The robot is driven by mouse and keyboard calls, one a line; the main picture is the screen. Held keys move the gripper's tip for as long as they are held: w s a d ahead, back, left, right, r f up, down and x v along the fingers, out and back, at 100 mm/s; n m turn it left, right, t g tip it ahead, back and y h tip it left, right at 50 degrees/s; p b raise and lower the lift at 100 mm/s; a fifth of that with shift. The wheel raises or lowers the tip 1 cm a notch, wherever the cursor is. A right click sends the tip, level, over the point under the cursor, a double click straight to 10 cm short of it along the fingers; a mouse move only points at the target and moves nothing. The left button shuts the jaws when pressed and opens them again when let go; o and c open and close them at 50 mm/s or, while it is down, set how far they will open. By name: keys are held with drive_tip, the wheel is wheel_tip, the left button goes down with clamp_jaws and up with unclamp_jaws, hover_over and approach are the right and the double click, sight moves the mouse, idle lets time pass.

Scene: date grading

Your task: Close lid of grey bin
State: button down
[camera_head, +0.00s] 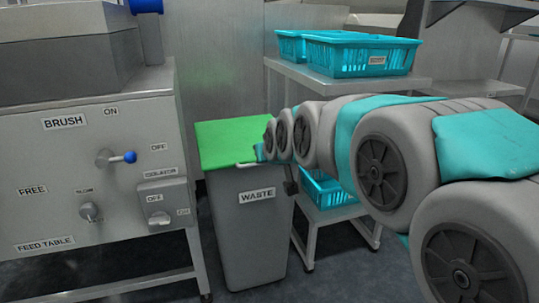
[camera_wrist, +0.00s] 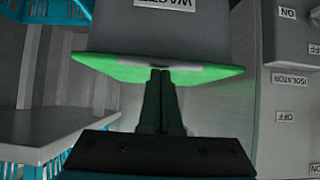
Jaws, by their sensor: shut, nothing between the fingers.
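The grey bin (camera_head: 250,225) stands on the floor, labelled WASTE. Its green lid (camera_head: 225,138) lies over the top and looks flat or nearly flat; I cannot tell whether it is fully down. A pale handle (camera_head: 246,165) is at the lid's front edge. In the wrist view the picture is upside down, with the bin (camera_wrist: 170,35) above and the green lid (camera_wrist: 110,68) across the middle. My gripper (camera_wrist: 160,73) is shut and empty, its tips at the lid's front edge by the handle, apparently touching. In the head view my arm hides most of the gripper.
A grey machine panel (camera_head: 95,175) with a blue-tipped lever and switches stands close left of the bin. A steel table (camera_head: 345,84) with teal crates (camera_head: 360,54) is behind right. Another teal crate (camera_head: 328,190) sits on a low shelf right of the bin.

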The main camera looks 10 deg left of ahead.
wheel_tip(320, 180, down, 5)
drive_tip(key=g, duration=0.1)
wheel_tip(320, 180, up, 8)
drive_tip(key=s+p, duration=0.1)
drive_tip(key=p, duration=0.1)
drive_tip(key=s+d+f+m+g+h+p, duration=0.1)
drive_tip(key=s+d+f+g+h+p, duration=0.15)
drive_tip(key=s+d, duration=0.65)
drive_tip(key=s+d+f+m+g+h+p, duration=0.1)
drive_tip(key=s+d+f+m+p, duration=0.2)
drive_tip(key=s+d, duration=0.6)
drive_tip(key=s+d+f+m+g+h+p, duration=0.1)
drive_tip(key=s+d+g+p, duration=0.2)
drive_tip(key=s+d, duration=0.3)
drive_tip(key=s+d+m+g+h+p, duration=0.1)
drive_tip(key=s+d+g+p, duration=0.2)
drive_tip(key=s, duration=1.1)
drive_tip(key=d, duration=0.3)
drive_tip(key=shift+d+f+g, duration=0.35)
